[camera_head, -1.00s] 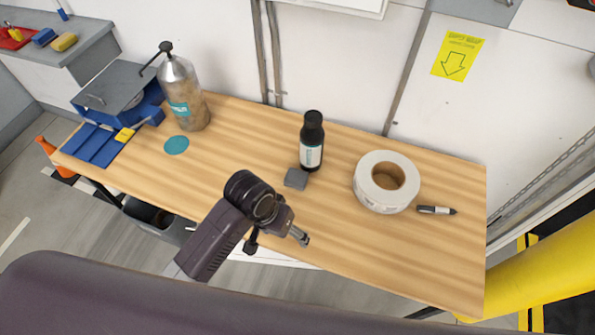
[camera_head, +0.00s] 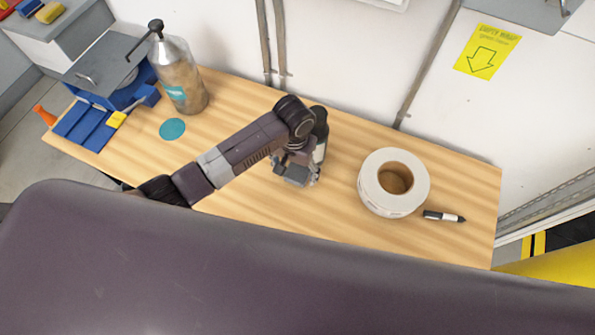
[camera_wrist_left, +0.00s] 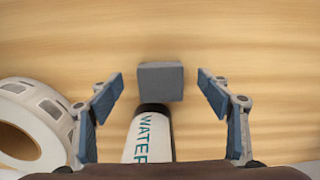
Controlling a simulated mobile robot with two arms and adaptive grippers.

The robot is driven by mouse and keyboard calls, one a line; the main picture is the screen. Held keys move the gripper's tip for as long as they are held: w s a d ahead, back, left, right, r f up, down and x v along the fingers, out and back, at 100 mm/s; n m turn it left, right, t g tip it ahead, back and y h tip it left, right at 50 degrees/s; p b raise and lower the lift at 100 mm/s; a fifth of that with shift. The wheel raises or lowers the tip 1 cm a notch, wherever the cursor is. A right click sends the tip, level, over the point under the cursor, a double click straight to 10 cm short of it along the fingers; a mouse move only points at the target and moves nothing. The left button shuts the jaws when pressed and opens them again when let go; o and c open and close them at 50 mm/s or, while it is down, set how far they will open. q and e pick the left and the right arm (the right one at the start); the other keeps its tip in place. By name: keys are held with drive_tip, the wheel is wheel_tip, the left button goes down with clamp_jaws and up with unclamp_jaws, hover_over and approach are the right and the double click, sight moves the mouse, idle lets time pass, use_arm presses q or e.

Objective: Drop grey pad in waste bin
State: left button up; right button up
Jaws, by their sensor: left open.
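The grey pad (camera_wrist_left: 160,81) lies on the wooden table (camera_head: 240,205), between the spread fingers of my left gripper (camera_wrist_left: 161,90) in the left wrist view. Gaps show on both sides of it, so the fingers are apart from it. In the head view my left gripper (camera_head: 297,174) hangs low over the table beside the black bottle (camera_head: 321,128) and largely covers the pad's place. My left gripper is open. My right gripper is not in view. The waste bin cannot be made out now; my own body covers the area below the table's front edge.
The black bottle with a white label (camera_wrist_left: 149,140) stands close to the pad. A white tape roll (camera_head: 380,205) and a marker (camera_head: 443,216) are to the right.

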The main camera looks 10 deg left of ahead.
use_arm(q)
drive_tip(key=shift+w+f, duration=0.1)
drive_tip(key=shift+f, duration=1.15)
drive_tip(key=shift+c, duration=0.4)
drive_tip(key=c, duration=1.1)
drive_tip(key=shift+o, duration=0.2)
drive_tip(key=shift+r, duration=0.1)
wheel_tip(320, 180, up, 13)
wheel_tip(320, 180, up, 7)
drive_tip(key=p, duration=0.1)
hover_over(295, 177)
